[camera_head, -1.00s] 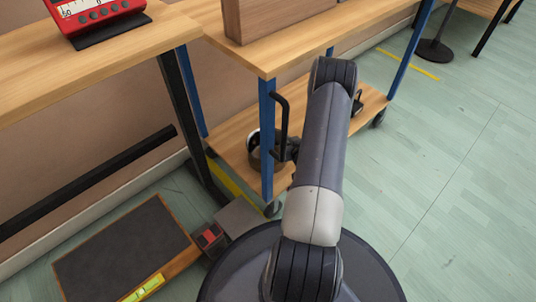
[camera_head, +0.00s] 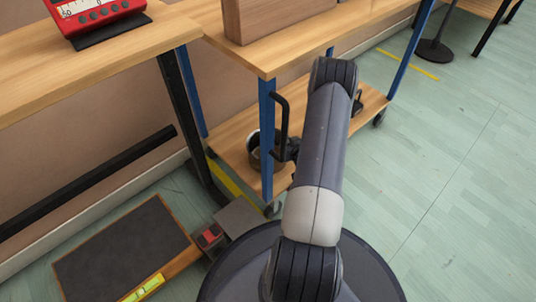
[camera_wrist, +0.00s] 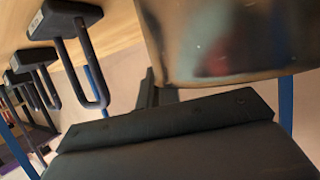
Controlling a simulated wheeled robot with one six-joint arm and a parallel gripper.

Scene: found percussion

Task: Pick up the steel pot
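A shiny metal surface (camera_wrist: 235,40), which looks like the steel pot seen very close, fills the upper right of the wrist view. My gripper (camera_wrist: 155,95) is right at it; its dark body spans the bottom of that view, and one dark finger shows at the pot's left edge. I cannot make out the other finger, so whether the fingers grip the pot is unclear. In the head view a round, pale-rimmed thing (camera_head: 254,149), perhaps the pot, is partly hidden behind the cart's blue post on the lower shelf side.
Several dark U-shaped parts (camera_wrist: 90,75) show left in the wrist view. Floor at right is clear.

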